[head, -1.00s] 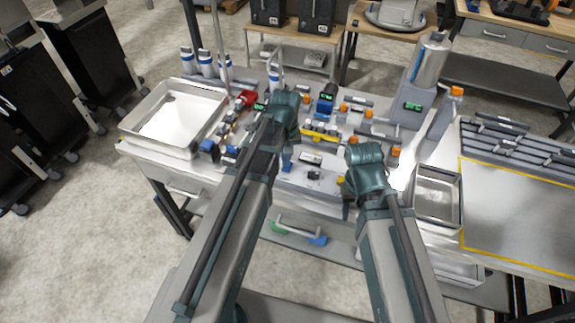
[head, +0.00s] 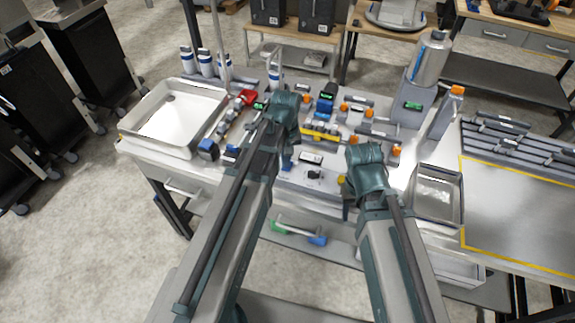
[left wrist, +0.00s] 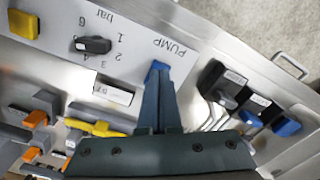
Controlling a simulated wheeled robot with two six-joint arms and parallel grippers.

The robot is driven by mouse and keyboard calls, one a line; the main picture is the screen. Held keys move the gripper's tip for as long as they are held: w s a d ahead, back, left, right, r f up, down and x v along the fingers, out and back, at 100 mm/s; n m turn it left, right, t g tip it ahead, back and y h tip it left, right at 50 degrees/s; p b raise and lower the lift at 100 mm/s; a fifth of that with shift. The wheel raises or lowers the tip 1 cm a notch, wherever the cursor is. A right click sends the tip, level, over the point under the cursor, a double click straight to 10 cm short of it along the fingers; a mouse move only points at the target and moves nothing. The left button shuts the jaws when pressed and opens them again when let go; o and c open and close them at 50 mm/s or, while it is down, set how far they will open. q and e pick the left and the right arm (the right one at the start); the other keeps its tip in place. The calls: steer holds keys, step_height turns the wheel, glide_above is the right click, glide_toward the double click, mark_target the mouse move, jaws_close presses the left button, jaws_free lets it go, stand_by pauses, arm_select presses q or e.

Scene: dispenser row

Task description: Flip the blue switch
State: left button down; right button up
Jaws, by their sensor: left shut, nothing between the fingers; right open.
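The blue switch (left wrist: 157,68) sits beside the PUMP lettering on a pale panel in the left wrist view. It also shows as a small blue patch in the head view (head: 287,164). My left gripper (left wrist: 158,85) is shut and empty, its fingertips right at the switch and covering part of it. I cannot tell whether they press on it. In the head view my left gripper (head: 287,152) points down at the panel. My right gripper (head: 348,203) hangs at the bench's front edge, open, its fingers mostly hidden behind its wrist.
Near the switch are a black knob (left wrist: 92,45) with a bar scale, a yellow button (left wrist: 23,24) and a yellow-handled part (left wrist: 95,128). Dark blocks with blue parts (left wrist: 286,127) lie on the other side. A metal tray (head: 133,137) stands left, a smaller one (head: 416,210) right.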

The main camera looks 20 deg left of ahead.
arm_select(q)
steer(key=shift+f+b, duration=0.5)
steer(key=shift+f, duration=0.05)
stand_by(0.4)
step_height(320, 180, up, 7)
steer(key=p, duration=0.7)
stand_by(0.4)
steer(key=s+d+f+m+b, duration=0.2)
steer(key=s+d+m+b, duration=0.1)
steer(key=s+d+m, duration=0.1)
steer(key=s+d+f+m+y+b, duration=0.1)
steer(key=s+d+f+m+b, duration=0.1)
steer(key=s+d, duration=0.4)
steer(key=s+f+m, duration=0.1)
steer(key=s+m, duration=0.1)
steer(key=s, duration=0.1)
steer(key=shift+d+f+m+b, duration=0.35)
steer(key=shift+m+b, duration=0.05)
